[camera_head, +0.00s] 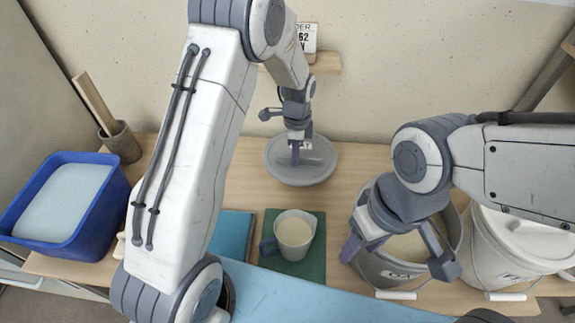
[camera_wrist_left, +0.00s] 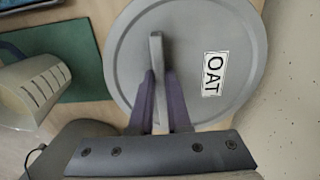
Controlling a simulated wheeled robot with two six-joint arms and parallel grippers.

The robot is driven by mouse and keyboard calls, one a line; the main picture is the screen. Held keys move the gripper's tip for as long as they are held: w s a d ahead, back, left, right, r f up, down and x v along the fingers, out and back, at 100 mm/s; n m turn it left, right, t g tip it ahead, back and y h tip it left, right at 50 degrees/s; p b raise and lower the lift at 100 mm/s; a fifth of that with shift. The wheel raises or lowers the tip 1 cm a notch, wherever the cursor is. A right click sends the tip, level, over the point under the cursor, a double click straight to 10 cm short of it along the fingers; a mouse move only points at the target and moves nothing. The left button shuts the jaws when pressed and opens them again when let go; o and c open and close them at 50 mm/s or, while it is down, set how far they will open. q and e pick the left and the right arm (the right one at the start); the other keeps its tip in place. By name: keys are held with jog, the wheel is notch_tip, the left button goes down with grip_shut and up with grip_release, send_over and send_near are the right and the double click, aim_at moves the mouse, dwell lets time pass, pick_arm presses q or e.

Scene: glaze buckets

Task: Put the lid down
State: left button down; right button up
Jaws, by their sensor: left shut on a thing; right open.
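A round grey lid (camera_head: 300,176) with an upright bar handle is at the back middle of the wooden table. The left wrist view shows its handle and a white label reading OAT on the lid (camera_wrist_left: 130,65). My left gripper (camera_head: 295,158) is shut on the handle from above. I cannot tell whether the lid touches the table or is slightly above it. My right gripper (camera_head: 400,252) is open at the uncovered grey bucket (camera_head: 378,270), which holds cream glaze and has a partly hidden label. My right gripper hides part of the bucket's opening.
A jug (camera_head: 293,236) of cream liquid stands on a green mat (camera_head: 310,268). A blue tub (camera_head: 100,225) and a brown pot (camera_head: 122,145) are at the left. A lidded white bucket (camera_head: 515,255) stands at the right. A small wall shelf (camera_head: 327,65) is behind the lid.

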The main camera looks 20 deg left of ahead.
aim_at(288, 166)
pick_arm(q)
jog(key=shift+a+f, duration=0.8)
jog(key=shift+a, duration=0.35)
jog(key=shift+f, duration=1.85)
jog(key=shift+f, duration=0.2)
jog(key=c, duration=0.9)
grip_release()
jog(key=shift+r, duration=0.1)
